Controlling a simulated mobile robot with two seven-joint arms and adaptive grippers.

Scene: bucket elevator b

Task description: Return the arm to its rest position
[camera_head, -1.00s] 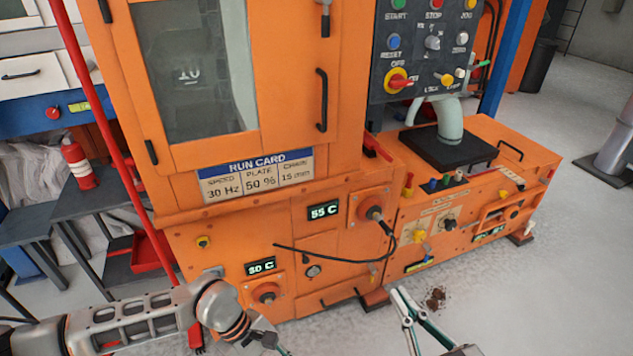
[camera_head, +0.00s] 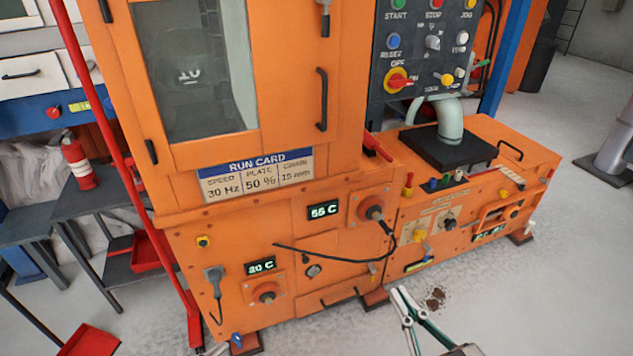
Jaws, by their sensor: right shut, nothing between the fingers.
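My right gripper (camera_head: 403,298) shows at the bottom edge, right of the middle. Its slim pale and green fingers point up and to the left, shut with nothing between them. It is in front of the orange machine's (camera_head: 340,250) base and appears apart from it, over the grey floor in the picture. My left arm and left gripper are out of view.
The machine has a dark control panel (camera_head: 430,45), a run card (camera_head: 258,172) and a black cable (camera_head: 335,258) across its front. A grey plug (camera_head: 213,277) hangs at its lower left. A red extinguisher (camera_head: 78,163) stands left.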

